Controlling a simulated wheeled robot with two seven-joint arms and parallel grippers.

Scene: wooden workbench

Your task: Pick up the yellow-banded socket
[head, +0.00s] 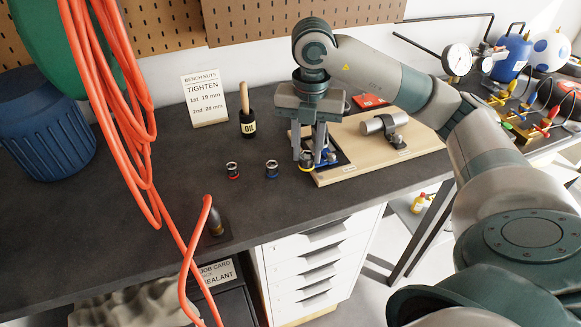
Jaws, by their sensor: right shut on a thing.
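The yellow-banded socket (306,161) is a small metal ring with a yellow band, at the near left edge of the wooden board. My right gripper (312,158) reaches down over it from above and is shut on it. The fingers partly hide the socket, and whether it touches the surface below is hard to tell. A red-banded socket (232,171) and a blue-banded socket (271,169) stand on the dark bench top to the left. My left gripper is out of view.
The wooden board (350,165) carries a metal cylinder on a mount (378,124). Orange hose (135,150) hangs at left. The bench (120,220) is clear at front left.

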